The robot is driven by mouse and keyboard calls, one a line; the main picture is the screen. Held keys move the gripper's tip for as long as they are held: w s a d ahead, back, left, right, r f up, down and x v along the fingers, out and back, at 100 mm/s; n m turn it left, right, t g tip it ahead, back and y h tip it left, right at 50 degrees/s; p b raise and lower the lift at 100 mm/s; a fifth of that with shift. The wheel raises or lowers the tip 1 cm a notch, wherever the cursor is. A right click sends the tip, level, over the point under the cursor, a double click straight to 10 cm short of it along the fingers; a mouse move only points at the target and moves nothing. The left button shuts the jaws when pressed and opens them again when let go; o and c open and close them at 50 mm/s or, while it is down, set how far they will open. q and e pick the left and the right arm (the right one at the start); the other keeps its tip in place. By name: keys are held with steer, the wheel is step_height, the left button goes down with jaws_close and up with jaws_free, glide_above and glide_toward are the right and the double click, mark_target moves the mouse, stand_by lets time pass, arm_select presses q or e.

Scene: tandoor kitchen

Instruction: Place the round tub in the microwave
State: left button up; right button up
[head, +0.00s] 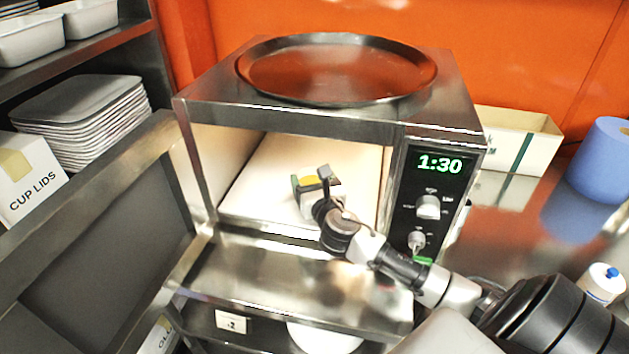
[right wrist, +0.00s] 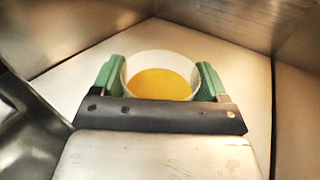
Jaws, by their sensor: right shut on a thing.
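The round tub (right wrist: 160,76) is white with yellow-orange contents. In the right wrist view it sits between the green finger pads of my right gripper (right wrist: 157,84), which is shut on it. In the head view, my right gripper (head: 316,186) reaches through the open front of the steel microwave (head: 330,124) and is inside over the pale floor. The tub is mostly hidden there by the gripper; some yellow shows. I cannot tell whether the tub touches the floor. My left gripper is not in view.
A large round tray (head: 340,72) lies on the microwave. A dark framed panel (head: 110,265), apparently the open door, stands at left. The control panel (head: 432,195) borders the opening at right. Pale floor around the tub is clear. A blue roll (head: 602,160) stands far right.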

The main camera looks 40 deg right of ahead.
steer(key=o, duration=0.9)
steer(key=shift+s+a, duration=0.2)
steer(key=shift+a, duration=0.15)
steer(key=shift+o, duration=1.4)
steer(key=shift+a+r, duration=0.1)
steer(key=shift+a, duration=0.05)
steer(key=shift+d, duration=0.2)
steer(key=shift+s, duration=0.2)
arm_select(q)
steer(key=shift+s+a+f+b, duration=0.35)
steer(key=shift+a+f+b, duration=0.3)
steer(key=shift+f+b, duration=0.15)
arm_select(e)
steer(key=v, duration=1.1)
steer(key=shift+s+a, duration=0.2)
steer(key=shift+s, duration=0.05)
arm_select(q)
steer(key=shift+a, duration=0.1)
